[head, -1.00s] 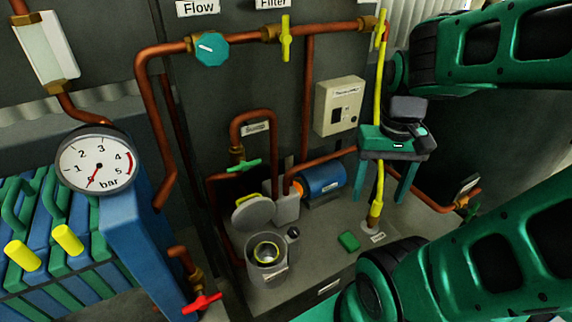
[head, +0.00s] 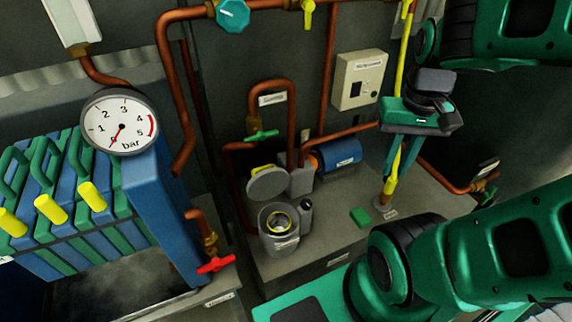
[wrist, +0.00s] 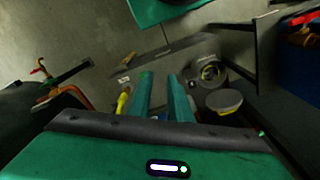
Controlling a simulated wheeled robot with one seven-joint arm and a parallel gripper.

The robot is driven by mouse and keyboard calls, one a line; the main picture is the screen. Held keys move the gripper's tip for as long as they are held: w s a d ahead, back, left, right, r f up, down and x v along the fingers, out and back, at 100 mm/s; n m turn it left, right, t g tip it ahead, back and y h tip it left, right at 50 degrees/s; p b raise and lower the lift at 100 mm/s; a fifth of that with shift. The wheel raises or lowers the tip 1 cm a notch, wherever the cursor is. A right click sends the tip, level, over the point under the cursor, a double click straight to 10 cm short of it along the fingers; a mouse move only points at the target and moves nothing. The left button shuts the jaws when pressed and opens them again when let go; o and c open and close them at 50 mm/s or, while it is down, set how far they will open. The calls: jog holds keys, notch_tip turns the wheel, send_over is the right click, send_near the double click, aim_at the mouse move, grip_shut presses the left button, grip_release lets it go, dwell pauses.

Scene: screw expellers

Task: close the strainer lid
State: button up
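The strainer is a grey round pot (head: 280,232) with a yellow ring inside, standing on the grey skid at lower centre in the head view. Its grey disc lid (head: 268,184) is tilted up behind the open mouth. The wrist view shows the pot (wrist: 210,88) and the lid (wrist: 223,101) to the right of my fingers. My gripper (head: 399,170) is up and to the right of the strainer, pointing down, apart from it. In the wrist view its two green fingers (wrist: 162,76) stand apart with nothing held between them.
A yellow vertical pipe (head: 396,168) stands by my fingers. A blue pump (head: 340,152) and a control box (head: 358,80) are behind. A green valve handle (head: 262,135) is above the lid. A green block (head: 360,217) lies on the skid. A red valve (head: 215,264) is at lower left.

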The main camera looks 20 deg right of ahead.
jog(key=shift+n+t+h, duration=0.3)
jog(key=shift+n+h, duration=0.1)
jog(key=shift+n, duration=0.2)
jog(key=w, duration=0.2)
jog(key=w+f, duration=0.1)
jog(key=w, duration=0.2)
jog(key=w+a+f, duration=0.1)
jog(key=w, duration=0.1)
jog(key=shift+w, duration=0.15)
grip_shut()
jog(key=n+t+y, duration=0.1)
jog(key=n+t, duration=0.3)
jog(key=n, duration=0.1)
send_near(265, 171)
jog(key=shift+w+f, duration=0.9)
jog(key=shift+f, duration=0.2)
jog(key=shift+w+f, duration=0.85)
jog(key=shift+f, duration=0.25)
jog(key=shift+w+f, duration=0.9)
jog(key=shift+f, duration=0.15)
jog(key=shift+s, duration=0.2)
